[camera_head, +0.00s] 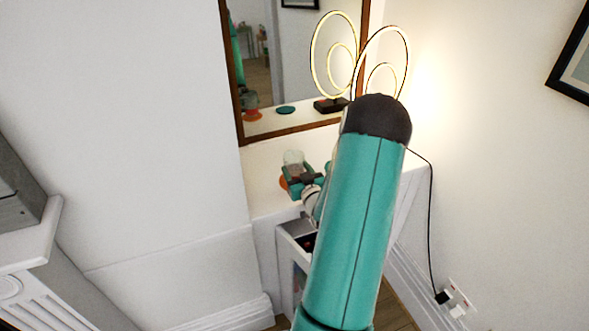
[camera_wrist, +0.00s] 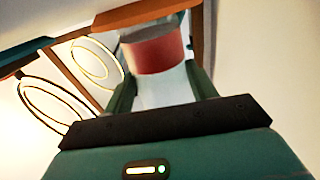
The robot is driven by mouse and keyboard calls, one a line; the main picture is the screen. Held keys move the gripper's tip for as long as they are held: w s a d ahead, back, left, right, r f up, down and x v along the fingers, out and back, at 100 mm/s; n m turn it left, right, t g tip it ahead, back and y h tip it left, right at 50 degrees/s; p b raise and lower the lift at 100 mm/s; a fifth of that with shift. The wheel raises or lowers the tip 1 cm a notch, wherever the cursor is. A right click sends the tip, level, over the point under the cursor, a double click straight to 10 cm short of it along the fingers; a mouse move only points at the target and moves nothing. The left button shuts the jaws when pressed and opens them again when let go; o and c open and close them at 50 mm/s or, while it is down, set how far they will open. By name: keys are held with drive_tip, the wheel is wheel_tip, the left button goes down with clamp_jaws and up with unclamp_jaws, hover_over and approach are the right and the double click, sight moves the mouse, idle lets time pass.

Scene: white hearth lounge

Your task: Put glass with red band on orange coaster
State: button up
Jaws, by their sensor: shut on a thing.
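My gripper (camera_head: 294,178) is shut on the glass with the red band (camera_head: 293,159), above the white shelf top by the mirror. In the wrist view the glass's red band (camera_wrist: 157,55) shows between the two fingers of my gripper (camera_wrist: 163,88). In the head view only the clear upper part of the glass shows above the jaws. An orange edge, the orange coaster (camera_head: 284,184), peeks out at the left of my gripper and is mostly hidden by it. I cannot tell whether the glass touches the coaster.
A ring lamp (camera_head: 332,104) stands on the shelf top (camera_head: 262,185) at the back right. The brown-framed mirror (camera_head: 262,60) rises behind and reflects a teal disc and an orange one. A dark cable (camera_head: 431,220) hangs at the right. The shelf's front left is bare.

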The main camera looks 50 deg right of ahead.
drive_tip(key=shift+w, duration=0.2)
drive_tip(key=shift+s+f, duration=0.1)
drive_tip(key=shift+s, duration=0.1)
drive_tip(key=o, duration=1.1)
drive_tip(key=shift+f, duration=0.1)
drive_tip(key=v, duration=1.2)
